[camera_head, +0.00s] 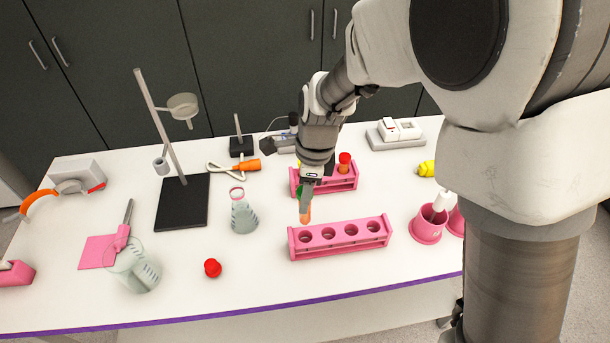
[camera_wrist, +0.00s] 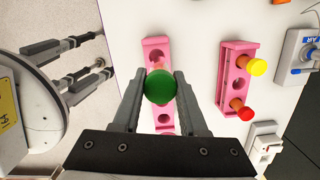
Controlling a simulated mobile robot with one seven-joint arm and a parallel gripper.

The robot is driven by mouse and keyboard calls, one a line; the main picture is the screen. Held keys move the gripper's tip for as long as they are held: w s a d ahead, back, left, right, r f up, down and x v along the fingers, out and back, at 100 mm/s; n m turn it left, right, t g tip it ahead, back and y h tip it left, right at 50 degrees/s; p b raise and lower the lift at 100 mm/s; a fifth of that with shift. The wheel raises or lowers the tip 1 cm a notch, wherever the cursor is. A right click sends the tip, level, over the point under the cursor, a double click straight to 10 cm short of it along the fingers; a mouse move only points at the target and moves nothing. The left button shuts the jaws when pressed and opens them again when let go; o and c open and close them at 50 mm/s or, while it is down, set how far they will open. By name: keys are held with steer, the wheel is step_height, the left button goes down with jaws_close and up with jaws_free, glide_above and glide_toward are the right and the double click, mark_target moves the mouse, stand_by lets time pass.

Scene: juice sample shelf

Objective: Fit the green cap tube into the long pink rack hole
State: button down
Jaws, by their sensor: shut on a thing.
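My gripper (camera_head: 306,188) is shut on the green cap tube, whose orange lower part (camera_head: 305,214) hangs down in the head view. In the wrist view the green cap (camera_wrist: 160,87) sits between the two fingers. The long pink rack (camera_head: 340,239) lies in front, with several holes across its top that look empty. The tube appears above or just behind the rack's left end; its tip looks clear of the holes. In the wrist view the rack (camera_wrist: 153,50) runs beneath the cap, and the cap and fingers hide part of it.
A shorter pink rack (camera_head: 345,183) behind holds a red-capped tube (camera_head: 344,160) and a yellow-capped tube (camera_wrist: 257,67). A flask (camera_head: 243,215) stands left, and a loose red cap (camera_head: 212,268) lies front left. Pink cups (camera_head: 428,225) stand right. The table front is mostly clear.

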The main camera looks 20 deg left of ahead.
steer(key=shift+s+d+f, duration=0.1)
steer(key=shift+s+d, duration=0.05)
steer(key=shift+s, duration=0.1)
step_height(320, 180, down, 5)
steer(key=b, duration=0.4)
steer(key=shift+r, duration=0.35)
steer(key=shift+p, duration=0.35)
step_height(320, 180, down, 7)
steer(key=b, duration=0.3)
steer(key=shift+r+b, duration=0.2)
steer(key=shift+b, duration=0.1)
stand_by(2.8)
steer(key=shift+c, duration=1.8)
jaws_free()
steer(key=shift+r, duration=0.15)
